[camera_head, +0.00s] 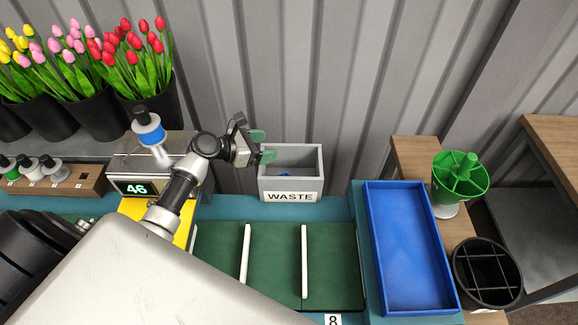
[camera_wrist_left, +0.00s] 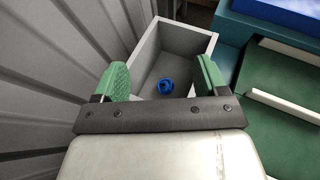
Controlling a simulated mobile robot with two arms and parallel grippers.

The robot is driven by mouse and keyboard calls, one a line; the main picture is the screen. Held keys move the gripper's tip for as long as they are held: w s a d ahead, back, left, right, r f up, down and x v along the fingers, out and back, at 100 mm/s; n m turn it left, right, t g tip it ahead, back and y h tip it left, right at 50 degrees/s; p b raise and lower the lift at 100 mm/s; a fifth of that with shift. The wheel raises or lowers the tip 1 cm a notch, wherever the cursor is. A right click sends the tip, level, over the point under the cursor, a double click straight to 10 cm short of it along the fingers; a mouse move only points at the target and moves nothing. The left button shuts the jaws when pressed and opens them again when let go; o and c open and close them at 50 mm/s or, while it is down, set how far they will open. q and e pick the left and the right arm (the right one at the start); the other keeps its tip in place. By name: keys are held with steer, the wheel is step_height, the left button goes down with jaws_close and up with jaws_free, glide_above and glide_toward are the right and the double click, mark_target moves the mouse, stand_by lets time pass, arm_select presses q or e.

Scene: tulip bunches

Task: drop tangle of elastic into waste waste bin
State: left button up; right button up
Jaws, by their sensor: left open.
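The grey waste bin (camera_head: 291,183), labelled WASTE, stands against the corrugated wall behind the green belt. A small blue tangle of elastic (camera_wrist_left: 165,86) lies on the bin's floor in the left wrist view; only a bit of it (camera_head: 285,174) shows in the head view. My left gripper (camera_head: 264,145) is at the bin's left rim, above it, with its green fingers apart. In the left wrist view the left gripper (camera_wrist_left: 163,80) has nothing between its fingers, and the tangle is seen below through the gap. My right gripper is not in view.
A blue tray (camera_head: 412,250) lies right of the green belt (camera_head: 275,265) with white dividers. A green holder (camera_head: 460,174) and a black round container (camera_head: 487,272) stand further right. Tulip buckets (camera_head: 98,117) and a display box (camera_head: 137,188) are on the left.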

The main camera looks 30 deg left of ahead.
arm_select(q)
steer(key=p+v, duration=0.2)
steer(key=v, duration=0.3)
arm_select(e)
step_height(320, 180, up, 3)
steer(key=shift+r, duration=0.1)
